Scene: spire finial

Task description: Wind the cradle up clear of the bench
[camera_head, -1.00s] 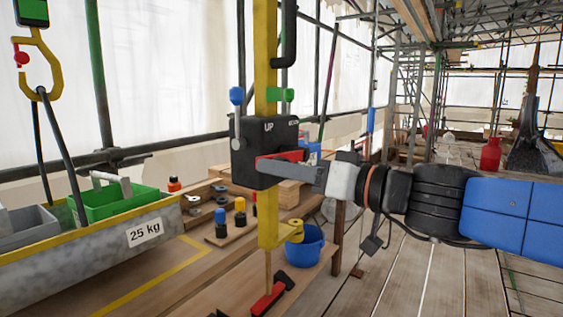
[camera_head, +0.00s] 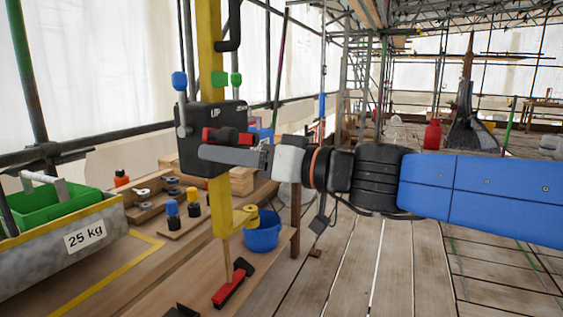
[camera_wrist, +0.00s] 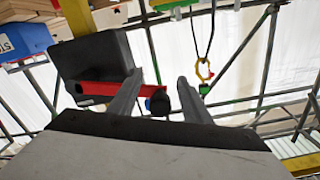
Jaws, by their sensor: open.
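The cradle (camera_head: 40,258) is a grey trough with a yellow rim and a "25 kg" label, low at the bench's left in the head view. A black winch box (camera_head: 205,120) marked "UP" is on a yellow post (camera_head: 222,215). Its red crank arm (camera_wrist: 95,88) and black knob (camera_wrist: 160,102) show in the wrist view. My gripper (camera_wrist: 160,80) is open at the box front, with the knob between or just beyond its fingers; contact cannot be told. In the head view my gripper (camera_head: 225,152) partly covers the crank.
A yellow hook (camera_wrist: 204,72) hangs in the wrist view.

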